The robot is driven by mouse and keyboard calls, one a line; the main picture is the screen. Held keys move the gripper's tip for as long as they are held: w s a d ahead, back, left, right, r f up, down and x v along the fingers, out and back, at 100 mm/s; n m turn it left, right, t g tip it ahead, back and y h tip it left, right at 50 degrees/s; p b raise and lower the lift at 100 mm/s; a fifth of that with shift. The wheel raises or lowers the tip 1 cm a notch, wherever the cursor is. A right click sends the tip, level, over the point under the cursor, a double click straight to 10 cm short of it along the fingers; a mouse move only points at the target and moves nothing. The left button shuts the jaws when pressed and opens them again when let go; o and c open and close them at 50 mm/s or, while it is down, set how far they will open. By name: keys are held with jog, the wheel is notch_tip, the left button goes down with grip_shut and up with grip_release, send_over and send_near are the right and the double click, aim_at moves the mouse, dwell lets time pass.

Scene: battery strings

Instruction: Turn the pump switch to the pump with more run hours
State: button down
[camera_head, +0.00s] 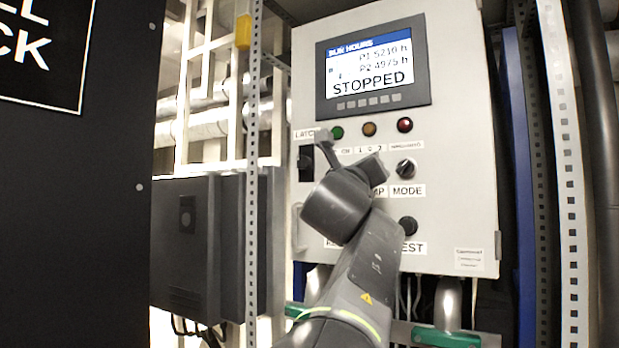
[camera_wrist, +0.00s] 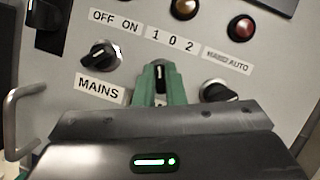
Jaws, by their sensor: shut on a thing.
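The pump switch (camera_wrist: 158,73) is a black knob with a white pointer line, below the "1 0 2" label (camera_wrist: 173,42) in the wrist view. Its pointer looks about upright, toward 0. My gripper (camera_wrist: 160,82) is shut on this knob, with a green finger on each side. In the head view my arm hides the knob and most of its "PUMP" label. The display (camera_head: 370,66) on the panel reads RUN HOURS, P1 5210 h, P2 4975 h, and STOPPED.
The mains switch (camera_wrist: 100,55) is left of my fingers, and the mode switch (camera_wrist: 217,91) is close on the right; it also shows in the head view (camera_head: 405,168). Green, amber and red lamps sit above. A handle (camera_wrist: 20,120) sticks out at the left.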

jog(key=shift+f+n+y, duration=0.1)
jog(key=shift+n+y, duration=0.2)
jog(key=shift+n, duration=0.2)
jog(key=shift+n+b, duration=0.6)
jog(key=shift+n+y, duration=0.4)
jog(key=shift+n+b, duration=0.3)
jog(key=shift+n+y, duration=0.6)
jog(key=shift+n, duration=0.7)
jog(key=c, duration=1.5)
grip_release()
